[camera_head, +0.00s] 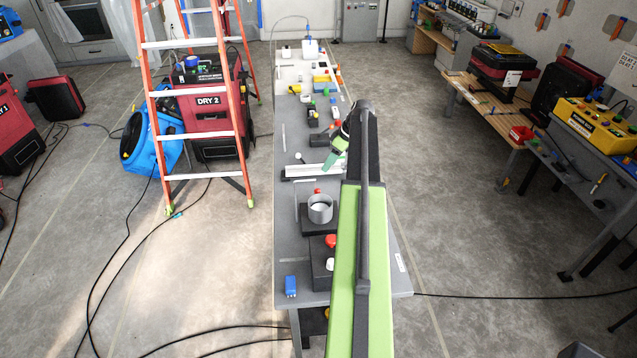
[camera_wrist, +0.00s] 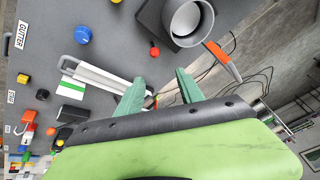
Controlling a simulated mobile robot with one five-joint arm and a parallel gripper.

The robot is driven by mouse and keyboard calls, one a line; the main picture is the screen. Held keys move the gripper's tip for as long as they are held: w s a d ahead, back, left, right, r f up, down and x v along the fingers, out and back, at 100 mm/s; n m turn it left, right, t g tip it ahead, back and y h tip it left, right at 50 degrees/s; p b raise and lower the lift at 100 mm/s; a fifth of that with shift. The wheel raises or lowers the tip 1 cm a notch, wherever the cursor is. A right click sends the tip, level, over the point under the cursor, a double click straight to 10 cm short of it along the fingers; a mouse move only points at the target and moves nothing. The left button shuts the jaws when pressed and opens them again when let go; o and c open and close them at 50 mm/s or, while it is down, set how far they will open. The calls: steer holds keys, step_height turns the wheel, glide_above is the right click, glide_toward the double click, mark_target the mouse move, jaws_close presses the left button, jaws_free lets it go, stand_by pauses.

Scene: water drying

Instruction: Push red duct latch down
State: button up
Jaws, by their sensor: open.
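A grey metal duct collar (camera_head: 320,209) stands on a dark block on the long bench; it also shows at the top of the wrist view (camera_wrist: 187,22). A small red knob (camera_head: 318,191) sits just beyond the collar. In the wrist view a red knob (camera_wrist: 154,50) on a short dark stem is beside the collar's block, and an orange-red lever (camera_wrist: 222,61) slants out beside the collar. I cannot tell for certain which is the latch. My gripper (camera_wrist: 160,88) has its green fingers apart with nothing between them. It is above the bench, apart from both red parts.
A white rail (camera_head: 310,171) lies across the bench beyond the collar. A blue round cap (camera_wrist: 84,35) shows in the wrist view. An orange ladder (camera_head: 213,95) stands left.

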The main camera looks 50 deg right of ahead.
mark_target(319, 190)
steer(key=b+x, duration=1.1)
steer(key=s+d+b+x, duration=0.1)
steer(key=b+x, duration=0.4)
steer(key=shift+s+f, duration=0.1)
steer(key=shift+f, duration=0.4)
steer(key=shift+r, duration=0.1)
steer(key=shift+c, duration=0.3)
jaws_close()
